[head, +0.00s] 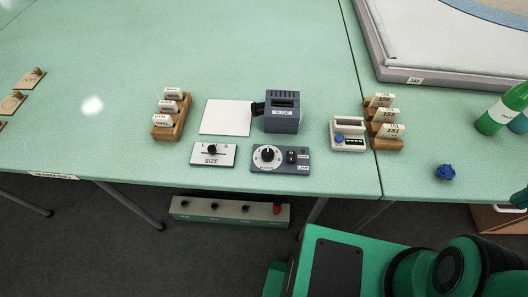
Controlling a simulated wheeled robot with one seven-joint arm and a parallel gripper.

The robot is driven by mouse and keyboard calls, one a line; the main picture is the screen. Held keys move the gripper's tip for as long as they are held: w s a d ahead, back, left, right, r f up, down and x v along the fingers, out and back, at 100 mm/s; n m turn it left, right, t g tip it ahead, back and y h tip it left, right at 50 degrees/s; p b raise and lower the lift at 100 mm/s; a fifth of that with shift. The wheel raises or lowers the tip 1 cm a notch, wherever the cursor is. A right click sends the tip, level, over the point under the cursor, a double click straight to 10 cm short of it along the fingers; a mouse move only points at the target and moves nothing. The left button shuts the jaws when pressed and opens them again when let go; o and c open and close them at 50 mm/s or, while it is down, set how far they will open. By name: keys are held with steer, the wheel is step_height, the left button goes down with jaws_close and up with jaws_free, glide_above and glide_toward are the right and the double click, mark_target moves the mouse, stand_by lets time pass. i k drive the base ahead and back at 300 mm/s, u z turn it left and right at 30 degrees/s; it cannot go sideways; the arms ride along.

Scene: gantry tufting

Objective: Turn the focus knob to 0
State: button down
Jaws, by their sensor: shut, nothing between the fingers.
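A dark blue-grey panel (259,168) lies near the front edge of the green table. On it is a round white dial with a black knob (267,153), which I take to be the focus knob. Its grip appears to stand roughly upright in the picture; the scale marks are too small to read. A small black switch (291,157) sits to the right of the dial on the same panel. My gripper is not in view; only green and black parts of my own body show at the bottom right, apart from the panel.
A slide projector (282,112) stands behind the panel, with a white sheet (226,117) beside it. A SIZE slider plate (213,155) is left, a small white device (348,134) right. Wooden card racks (172,127) and (387,143) flank these. A blue crumpled ball (445,172) lies right.

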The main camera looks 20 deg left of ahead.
mark_target(267, 154)
steer(key=u, duration=0.7)
steer(key=k, duration=1.25)
steer(key=u, duration=0.3)
steer(key=i, duration=1)
steer(key=z, duration=0.05)
